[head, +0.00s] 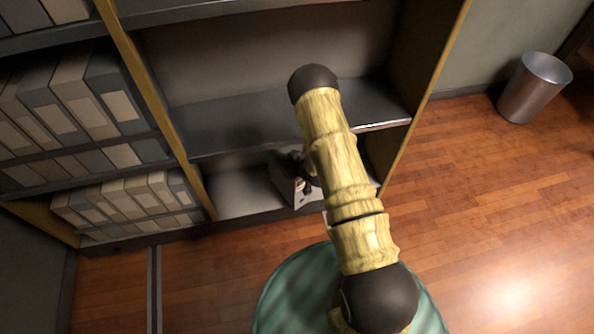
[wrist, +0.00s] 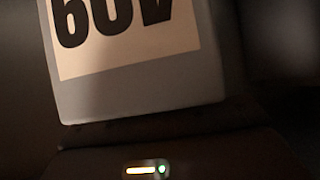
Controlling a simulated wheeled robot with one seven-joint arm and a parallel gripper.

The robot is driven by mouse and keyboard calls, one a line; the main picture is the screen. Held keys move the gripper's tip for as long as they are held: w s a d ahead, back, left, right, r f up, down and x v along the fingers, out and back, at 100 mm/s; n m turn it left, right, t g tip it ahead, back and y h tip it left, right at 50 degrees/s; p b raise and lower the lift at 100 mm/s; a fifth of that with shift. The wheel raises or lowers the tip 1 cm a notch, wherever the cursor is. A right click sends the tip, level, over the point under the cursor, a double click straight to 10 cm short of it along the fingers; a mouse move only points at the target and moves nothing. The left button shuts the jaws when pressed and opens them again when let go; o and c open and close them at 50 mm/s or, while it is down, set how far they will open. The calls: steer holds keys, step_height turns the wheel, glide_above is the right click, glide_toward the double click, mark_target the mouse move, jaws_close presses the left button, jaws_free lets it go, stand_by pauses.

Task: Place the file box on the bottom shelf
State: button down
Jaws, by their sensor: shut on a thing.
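A grey file box with a pale label and large dark lettering (wrist: 150,98) fills the upper middle of the wrist view. In the head view the file box (head: 301,202) is in the bottom compartment of the shelf unit, near its front edge, largely hidden behind my arm. My gripper (head: 307,186) is a dark shape at this box and is shut on it. Its fingertips are mostly hidden. The bottom shelf (head: 240,192) has bare board to the left of the box. I cannot tell whether the box rests on the board.
The left bay holds rows of file boxes (head: 125,202). An empty middle shelf (head: 230,125) lies above the bottom compartment, close to my arm. An upright divider (head: 160,105) bounds the compartment on the left. A metal bin (head: 535,88) stands on the open wooden floor at right.

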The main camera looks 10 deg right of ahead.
mark_target(278, 151)
steer(key=shift+w+a, duration=0.25)
steer(key=shift+w, duration=0.4)
steer(key=shift+w+a+r, duration=0.1)
steer(key=shift+w+a, duration=0.1)
steer(key=shift+w+a+b, duration=0.25)
steer(key=shift+w, duration=0.35)
steer(key=shift+w+a+b, duration=0.2)
steer(key=shift+w, duration=0.45)
steer(key=shift+w+a+b, duration=0.25)
steer(key=shift+w, duration=0.35)
steer(key=shift+f+b, duration=0.4)
steer(key=shift+f, duration=0.35)
steer(key=shift+s+f, duration=0.1)
steer(key=shift+f, duration=0.05)
steer(key=shift+c, duration=2)
jaws_free()
